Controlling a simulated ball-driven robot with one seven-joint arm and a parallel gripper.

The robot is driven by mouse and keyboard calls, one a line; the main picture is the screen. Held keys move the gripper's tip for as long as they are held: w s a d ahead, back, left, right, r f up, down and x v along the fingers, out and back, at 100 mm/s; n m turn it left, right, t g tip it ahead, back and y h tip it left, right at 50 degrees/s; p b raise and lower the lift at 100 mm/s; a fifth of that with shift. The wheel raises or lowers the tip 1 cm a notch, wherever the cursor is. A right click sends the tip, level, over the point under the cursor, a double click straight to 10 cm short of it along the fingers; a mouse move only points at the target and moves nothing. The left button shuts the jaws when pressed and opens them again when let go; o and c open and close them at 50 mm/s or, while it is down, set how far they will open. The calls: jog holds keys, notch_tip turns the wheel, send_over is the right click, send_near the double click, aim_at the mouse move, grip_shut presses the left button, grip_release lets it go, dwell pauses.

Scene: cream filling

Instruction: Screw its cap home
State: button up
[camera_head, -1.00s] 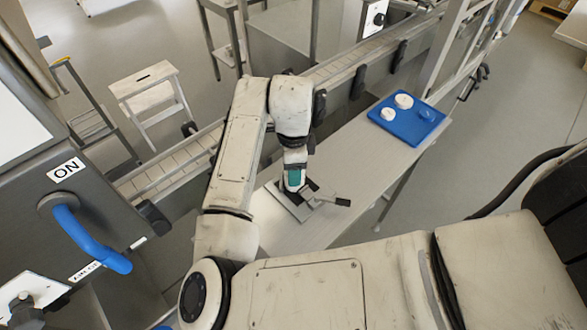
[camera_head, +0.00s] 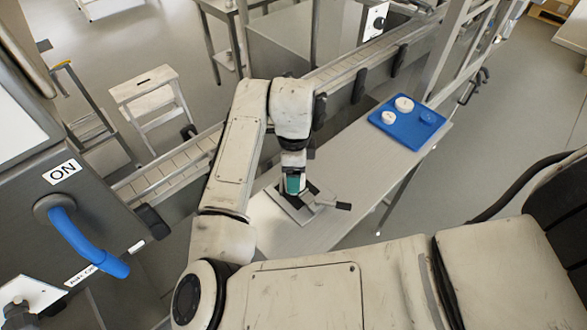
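My gripper (camera_head: 293,186) points down over a grey flat fixture (camera_head: 287,207) on the table. A teal part shows at the end of my arm. The fingertips are too small and covered to tell open from shut. No cap or container can be made out under the gripper. On a blue tray (camera_head: 404,133) at the far right end of the table lie two white round pieces, one larger (camera_head: 404,104) and one smaller (camera_head: 389,118), and a blue round piece (camera_head: 427,116). I cannot tell whether any of them is a cap.
A clamp-like lever with a dark end (camera_head: 342,206) sticks out right of the fixture. The table (camera_head: 350,160) is bare between fixture and tray. A conveyor (camera_head: 170,172) runs behind it. A machine with a blue handle (camera_head: 85,240) stands at left.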

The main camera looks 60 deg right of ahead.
jog(key=n+p, duration=0.2)
jog(key=n, duration=0.1)
jog(key=shift+r, duration=0.1)
jog(key=shift+n+p, duration=0.35)
jog(key=shift+n, duration=0.85)
jog(key=n+p, duration=0.1)
jog(key=n, duration=0.1)
jog(key=shift+n+p, duration=0.35)
jog(key=shift+n, duration=0.05)
jog(key=shift+s+a+n+p, duration=0.1)
jog(key=shift+n+p, duration=0.6)
jog(key=shift+n, duration=0.8)
